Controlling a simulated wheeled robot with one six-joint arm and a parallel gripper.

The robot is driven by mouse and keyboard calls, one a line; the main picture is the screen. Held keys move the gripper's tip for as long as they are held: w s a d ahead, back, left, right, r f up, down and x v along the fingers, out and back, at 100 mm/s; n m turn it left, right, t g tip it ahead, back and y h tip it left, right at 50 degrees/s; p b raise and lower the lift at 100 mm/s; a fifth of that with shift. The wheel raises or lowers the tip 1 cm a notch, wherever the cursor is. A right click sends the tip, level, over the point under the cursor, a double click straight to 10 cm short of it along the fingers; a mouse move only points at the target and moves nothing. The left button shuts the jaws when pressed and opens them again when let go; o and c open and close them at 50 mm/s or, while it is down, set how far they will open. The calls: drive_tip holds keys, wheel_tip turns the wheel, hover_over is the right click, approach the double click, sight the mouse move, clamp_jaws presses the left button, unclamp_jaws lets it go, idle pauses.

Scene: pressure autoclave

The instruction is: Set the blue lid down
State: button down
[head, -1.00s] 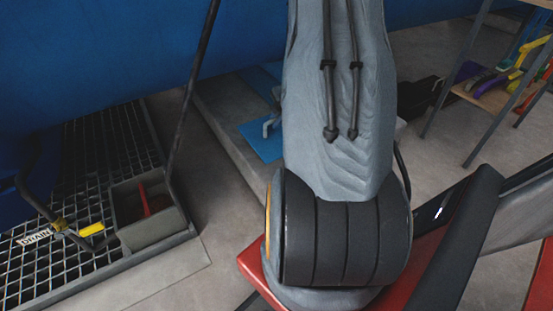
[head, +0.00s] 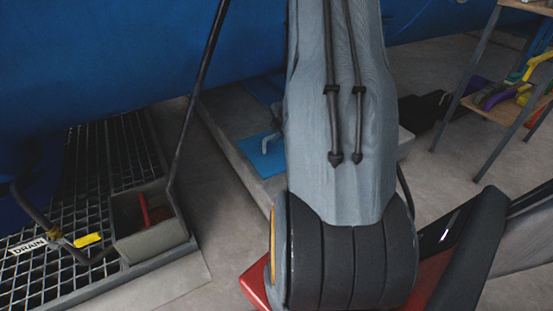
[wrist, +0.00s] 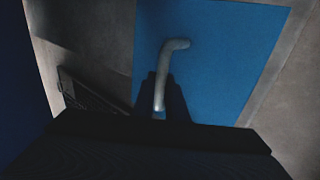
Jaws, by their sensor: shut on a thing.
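The blue lid (head: 260,160) shows in the head view as a flat blue panel over a pale grey slab, partly hidden behind my arm. Its grey bent handle (head: 268,141) sticks up from it. In the wrist view the lid (wrist: 220,70) fills the upper middle, with the handle (wrist: 172,62) running down towards my gripper (wrist: 161,105). My dark gripper is shut on the lower end of the handle. The fingertips are in deep shadow, and my arm hides them in the head view. I cannot tell whether the lid touches the slab.
A large blue vessel (head: 100,70) spans the back left. A floor grating (head: 70,200) with a grey box (head: 150,235) and a drain sign (head: 28,246) lies at left. A shelf (head: 490,105) with coloured items stands at right. Bare floor lies between grating and slab.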

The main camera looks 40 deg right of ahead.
sight(275, 150)
drive_tip(key=shift+f+b, duration=1.9)
drive_tip(key=shift+f, duration=1.55)
drive_tip(key=c, duration=1.8)
unclamp_jaws()
drive_tip(key=shift+f, duration=0.1)
drive_tip(key=shift+o, duration=0.2)
drive_tip(key=p+v, duration=0.6)
drive_tip(key=v, duration=0.6)
drive_tip(key=shift+p, duration=0.3)
